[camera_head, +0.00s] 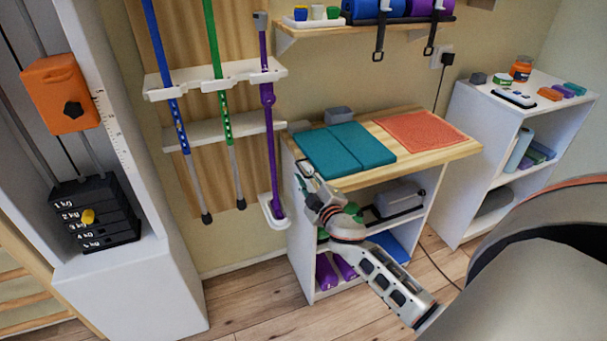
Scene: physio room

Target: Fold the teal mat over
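The teal mat (361,143) lies flat on the wooden top of the low shelf unit, towards its left side. It shows two panels side by side with a seam between them. My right gripper (303,174) is at the front left corner of the unit, close to the mat's near left edge. Its fingers are small and partly overlapped in this view, so I cannot tell whether they are open or touch the mat. My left gripper is not in view.
An orange-red textured mat (421,131) lies right of the teal mat. A grey block (338,115) stands behind it. The wooden top (440,155) has bare strips around the mats. Poles hang in a wall rack (222,76) at left. A white shelf (519,119) stands at right.

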